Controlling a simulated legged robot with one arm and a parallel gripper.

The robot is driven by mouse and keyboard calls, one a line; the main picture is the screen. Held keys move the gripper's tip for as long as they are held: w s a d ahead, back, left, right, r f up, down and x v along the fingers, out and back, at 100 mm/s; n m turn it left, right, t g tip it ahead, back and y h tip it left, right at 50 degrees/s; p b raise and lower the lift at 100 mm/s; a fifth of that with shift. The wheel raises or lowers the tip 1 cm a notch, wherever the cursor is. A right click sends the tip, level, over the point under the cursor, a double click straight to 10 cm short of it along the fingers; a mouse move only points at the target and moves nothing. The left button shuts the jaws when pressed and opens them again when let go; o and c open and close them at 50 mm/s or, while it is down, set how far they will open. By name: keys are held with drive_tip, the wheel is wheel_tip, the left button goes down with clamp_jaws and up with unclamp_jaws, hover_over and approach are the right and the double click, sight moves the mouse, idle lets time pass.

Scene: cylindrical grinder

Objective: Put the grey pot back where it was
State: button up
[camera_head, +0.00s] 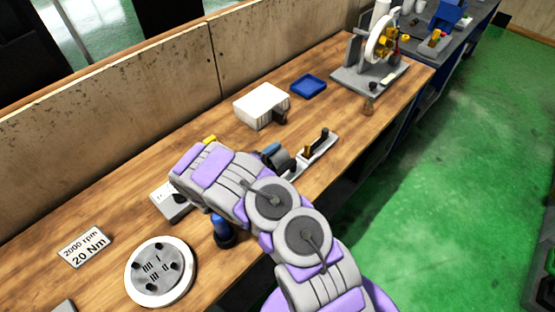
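My arm crosses the lower middle of the view and reaches up and left over the wooden bench (110,205). Its far end is above the bench, and no gripper fingers can be made out there. I cannot pick out the grey pot with certainty. A grey-blue rounded thing (275,157) shows just behind my arm, partly hidden by it; I cannot tell whether it is the pot.
A round white plate with black knobs (161,271) and a sign "2000 rpm 20 Nm" (85,247) are at left. A blue-and-black thing (222,231) stands beside my arm. Behind are a white box (262,104), a blue tray (309,86) and a wheeled machine (376,62).

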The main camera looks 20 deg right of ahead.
drive_tip(key=shift+a, duration=0.4)
drive_tip(key=shift+c, duration=0.4)
drive_tip(key=shift+a+r, duration=0.1)
drive_tip(key=shift+a, duration=0.35)
drive_tip(key=shift+c, duration=1.4)
drive_tip(key=shift+d, duration=0.15)
drive_tip(key=c, duration=0.3)
drive_tip(key=shift+d, duration=0.5)
clamp_jaws()
